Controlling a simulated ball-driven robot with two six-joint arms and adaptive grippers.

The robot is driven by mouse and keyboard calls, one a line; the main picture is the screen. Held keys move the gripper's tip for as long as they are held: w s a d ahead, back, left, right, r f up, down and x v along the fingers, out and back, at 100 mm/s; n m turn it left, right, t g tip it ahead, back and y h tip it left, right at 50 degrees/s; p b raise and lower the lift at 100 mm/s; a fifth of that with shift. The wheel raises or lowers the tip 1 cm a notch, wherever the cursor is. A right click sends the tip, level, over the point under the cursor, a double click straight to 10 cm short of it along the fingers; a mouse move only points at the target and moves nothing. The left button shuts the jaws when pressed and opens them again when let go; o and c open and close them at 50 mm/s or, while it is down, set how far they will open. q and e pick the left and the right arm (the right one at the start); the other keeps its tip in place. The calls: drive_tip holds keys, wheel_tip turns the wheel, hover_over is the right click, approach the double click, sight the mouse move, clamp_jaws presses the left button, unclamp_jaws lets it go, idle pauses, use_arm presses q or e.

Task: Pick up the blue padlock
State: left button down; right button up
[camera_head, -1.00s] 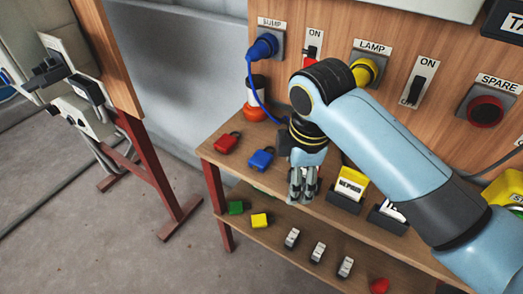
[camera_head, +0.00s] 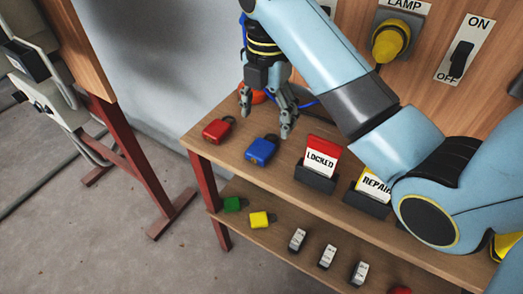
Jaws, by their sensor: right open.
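The blue padlock (camera_head: 261,151) lies on the upper wooden shelf, with its dark shackle toward the back right. My right gripper (camera_head: 265,124) points down just behind and above it, with its fingers spread apart and nothing between them. One finger is near the padlock's shackle; I cannot tell whether they touch. A red padlock (camera_head: 215,131) lies to the left of the blue one on the same shelf. My left gripper is not in view.
A "LOCKED" tag holder (camera_head: 319,163) and a "REPAIR" tag holder (camera_head: 371,193) stand to the right. The lower shelf (camera_head: 290,222) carries a green padlock (camera_head: 232,204), a yellow padlock (camera_head: 260,220) and several small pale blocks. Behind is the panel with a yellow lamp plug (camera_head: 389,42).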

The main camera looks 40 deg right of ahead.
sight(262, 146)
wheel_tip(262, 146, down, 3)
drive_tip(key=shift+r+b, duration=0.1)
drive_tip(key=shift+b, duration=0.75)
drive_tip(key=shift+a+f+b, duration=0.15)
drive_tip(key=shift+f+b, duration=0.15)
drive_tip(key=f+b, duration=0.2)
drive_tip(key=f, duration=0.1)
drive_tip(key=f+b, duration=0.1)
drive_tip(key=b, duration=0.1)
drive_tip(key=shift+w+a+f, duration=0.2)
drive_tip(key=shift+a+f, duration=0.1)
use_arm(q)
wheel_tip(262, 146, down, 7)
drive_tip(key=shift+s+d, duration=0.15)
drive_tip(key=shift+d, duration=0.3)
use_arm(e)
drive_tip(key=shift+r, duration=0.1)
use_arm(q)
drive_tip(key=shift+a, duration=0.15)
use_arm(e)
drive_tip(key=c, duration=1.3)
